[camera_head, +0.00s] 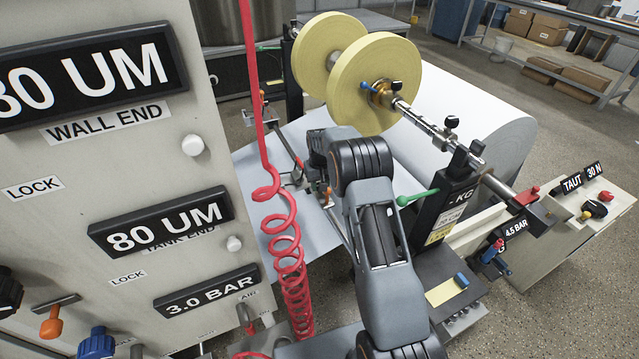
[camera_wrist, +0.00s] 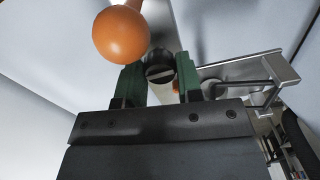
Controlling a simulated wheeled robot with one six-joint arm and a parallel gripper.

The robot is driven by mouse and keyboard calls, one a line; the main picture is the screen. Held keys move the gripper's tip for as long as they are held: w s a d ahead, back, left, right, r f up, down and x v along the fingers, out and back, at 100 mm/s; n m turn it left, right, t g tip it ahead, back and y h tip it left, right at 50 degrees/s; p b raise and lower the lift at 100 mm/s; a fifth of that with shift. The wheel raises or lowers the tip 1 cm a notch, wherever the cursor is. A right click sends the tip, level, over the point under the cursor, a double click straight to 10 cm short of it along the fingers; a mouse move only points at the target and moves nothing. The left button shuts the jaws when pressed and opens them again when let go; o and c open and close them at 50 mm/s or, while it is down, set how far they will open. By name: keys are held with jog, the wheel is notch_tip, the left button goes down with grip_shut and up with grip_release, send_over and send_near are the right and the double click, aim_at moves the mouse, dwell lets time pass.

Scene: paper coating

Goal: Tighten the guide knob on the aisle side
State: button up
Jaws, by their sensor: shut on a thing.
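In the wrist view, my gripper (camera_wrist: 159,82) has its two green fingers on either side of a dark round knob (camera_wrist: 160,73) with a pale band below it. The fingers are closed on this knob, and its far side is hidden. An orange ball-shaped knob (camera_wrist: 120,35) stands just to the left, in front of the left finger. In the head view, my arm reaches over the white paper web, and my wrist hides most of the gripper and the held knob. Which side of the guide this knob is on cannot be told for sure.
A metal bracket (camera_wrist: 265,75) sits close to the right finger. In the head view, a coiled red hose (camera_head: 285,240) hangs left of my arm before the labelled panel (camera_head: 110,225). Yellow discs (camera_head: 375,85) and a large paper roll (camera_head: 480,125) stand behind and right.

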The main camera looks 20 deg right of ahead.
jog(key=shift+m, duration=1)
jog(key=o, duration=0.6)
jog(key=shift+o, duration=0.2)
jog(key=shift+r, duration=0.1)
notch_tip(320, 180, up, 14)
jog(key=p, duration=0.1)
jog(key=shift+f+p, duration=0.2)
jog(key=shift+p, duration=0.2)
jog(key=shift+w, duration=0.1)
